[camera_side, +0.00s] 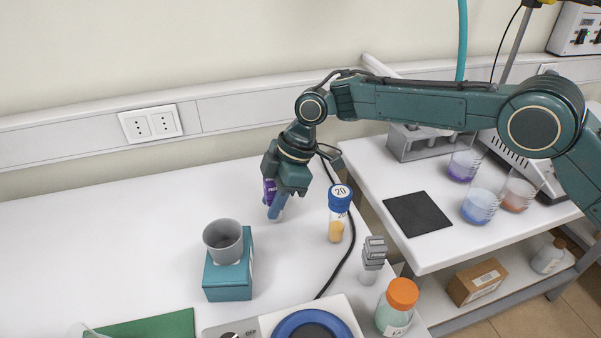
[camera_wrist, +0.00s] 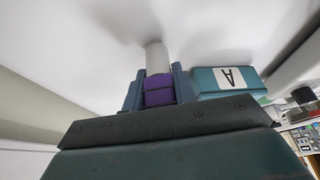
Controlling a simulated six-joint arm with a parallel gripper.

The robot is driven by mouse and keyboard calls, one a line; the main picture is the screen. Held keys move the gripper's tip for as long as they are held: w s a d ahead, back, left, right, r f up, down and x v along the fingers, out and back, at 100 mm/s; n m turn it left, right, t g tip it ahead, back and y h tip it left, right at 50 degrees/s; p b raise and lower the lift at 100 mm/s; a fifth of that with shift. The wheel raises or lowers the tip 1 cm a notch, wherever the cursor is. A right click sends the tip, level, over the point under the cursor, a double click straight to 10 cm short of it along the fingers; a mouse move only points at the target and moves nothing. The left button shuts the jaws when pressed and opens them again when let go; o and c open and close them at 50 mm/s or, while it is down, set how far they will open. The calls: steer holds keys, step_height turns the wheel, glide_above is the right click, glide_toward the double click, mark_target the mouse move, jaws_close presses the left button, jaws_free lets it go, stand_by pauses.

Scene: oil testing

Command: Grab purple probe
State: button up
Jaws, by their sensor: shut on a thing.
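The purple probe (camera_side: 269,190) is upright or nearly so over the back part of the white table in the side view. My gripper (camera_side: 277,207) points down and is shut on it. In the wrist view the purple probe (camera_wrist: 158,92) sits between the two fingers of my gripper (camera_wrist: 158,88), with a pale whitish part extending past them toward the table. In the side view the fingers partly hide the probe, and I cannot tell whether its lower end touches the table.
A teal box (camera_side: 228,278) with a grey cup (camera_side: 223,239) on it stands in front. A blue-capped vial (camera_side: 339,215), a grey-topped item (camera_side: 373,256) and an orange-capped bottle (camera_side: 397,305) stand to the right. A black cable crosses the table. The table's left side is clear.

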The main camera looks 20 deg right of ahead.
mark_target(264, 180)
step_height(264, 180, up, 8)
steer(key=shift+a, duration=0.1)
steer(key=shift+r, duration=0.65)
steer(key=shift+r, duration=0.1)
stand_by(0.4)
